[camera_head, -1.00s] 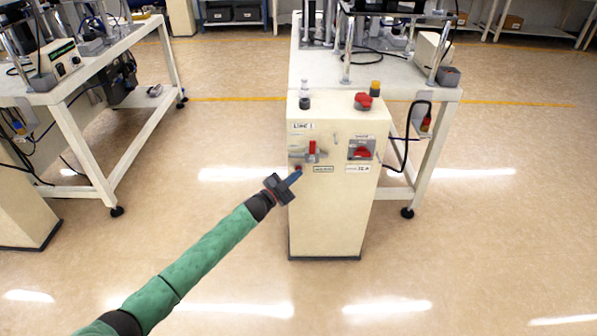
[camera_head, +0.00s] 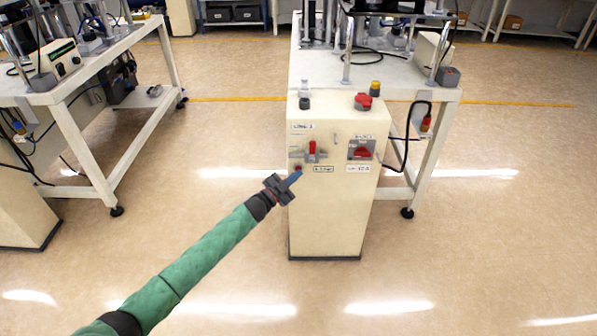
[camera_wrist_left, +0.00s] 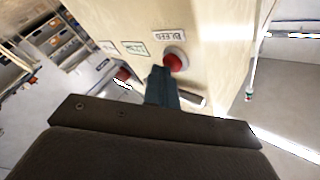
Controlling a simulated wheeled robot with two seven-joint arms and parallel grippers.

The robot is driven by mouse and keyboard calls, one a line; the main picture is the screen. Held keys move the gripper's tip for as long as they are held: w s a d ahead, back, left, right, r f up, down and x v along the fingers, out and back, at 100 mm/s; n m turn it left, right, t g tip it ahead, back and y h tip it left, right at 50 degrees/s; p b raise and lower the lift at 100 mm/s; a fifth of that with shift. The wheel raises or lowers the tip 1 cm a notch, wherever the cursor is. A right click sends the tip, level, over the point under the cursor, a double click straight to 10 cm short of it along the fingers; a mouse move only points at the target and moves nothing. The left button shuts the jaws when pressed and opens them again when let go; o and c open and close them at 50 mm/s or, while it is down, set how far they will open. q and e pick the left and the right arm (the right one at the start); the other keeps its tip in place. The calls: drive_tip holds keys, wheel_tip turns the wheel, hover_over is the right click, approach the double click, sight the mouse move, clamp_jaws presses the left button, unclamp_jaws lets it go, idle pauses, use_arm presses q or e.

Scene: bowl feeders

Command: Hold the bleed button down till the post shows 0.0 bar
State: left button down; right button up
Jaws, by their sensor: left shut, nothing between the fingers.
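The post (camera_head: 330,220) is a cream cabinet with a "LINE" label in the head view. The red bleed button (camera_wrist_left: 175,60) sits on its face under a "BLEED" label (camera_wrist_left: 174,34) in the left wrist view. It also shows small in the head view (camera_head: 298,168). My left gripper (camera_head: 297,175) is shut and empty, its blue fingertips at the button. In the left wrist view the fingertips (camera_wrist_left: 160,75) lie just beside the button's lower left edge; I cannot tell whether they touch it. A small green-framed plate (camera_head: 323,169) is too small to read. My right gripper is out of view.
A red lever (camera_head: 312,148) stands just above the button, and a red rotary switch (camera_head: 362,152) is to its right. A red knob (camera_head: 363,101) is on the post's top. A white workbench (camera_head: 420,90) stands behind.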

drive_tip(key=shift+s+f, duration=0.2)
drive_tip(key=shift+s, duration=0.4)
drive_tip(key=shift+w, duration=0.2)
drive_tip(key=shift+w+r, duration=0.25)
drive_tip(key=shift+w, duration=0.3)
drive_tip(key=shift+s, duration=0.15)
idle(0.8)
